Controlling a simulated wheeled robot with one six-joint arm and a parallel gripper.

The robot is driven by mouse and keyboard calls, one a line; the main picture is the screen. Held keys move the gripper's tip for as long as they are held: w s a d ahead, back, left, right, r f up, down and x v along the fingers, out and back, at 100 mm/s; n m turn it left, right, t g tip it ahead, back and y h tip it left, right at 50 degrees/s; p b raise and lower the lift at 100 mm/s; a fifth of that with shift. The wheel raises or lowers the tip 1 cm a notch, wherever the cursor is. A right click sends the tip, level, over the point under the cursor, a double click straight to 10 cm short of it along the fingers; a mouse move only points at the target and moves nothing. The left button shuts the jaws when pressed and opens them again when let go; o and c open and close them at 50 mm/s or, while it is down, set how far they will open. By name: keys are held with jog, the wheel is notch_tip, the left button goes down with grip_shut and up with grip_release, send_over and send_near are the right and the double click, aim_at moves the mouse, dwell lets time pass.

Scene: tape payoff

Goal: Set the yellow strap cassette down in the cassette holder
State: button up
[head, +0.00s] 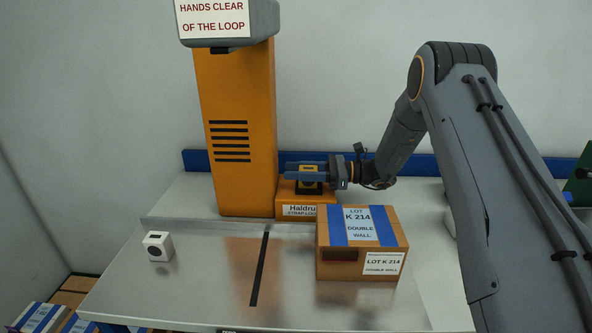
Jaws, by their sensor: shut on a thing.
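The yellow strap cassette (309,177) shows as a small yellow and dark block between the blue-grey fingers of my gripper (296,171). My gripper reaches in from the right, level, and is shut on it. Directly below is a dark piece (309,190) on top of the orange unit lettered "Haldru", which looks like the cassette holder. The cassette is at or just above this piece. I cannot tell whether they touch, as the fingers hide part of the cassette and the view is small.
A tall orange column (236,120) stands close left of the gripper. A cardboard box with blue straps (361,242) stands in front, on the metal table (200,285). A small white device (158,246) sits at left. A blue rail (420,164) runs behind.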

jog(key=shift+f, duration=0.15)
jog(key=o, duration=1.3)
jog(key=d+b, duration=0.4)
jog(key=d, duration=0.8)
jog(key=shift+s+r, duration=0.2)
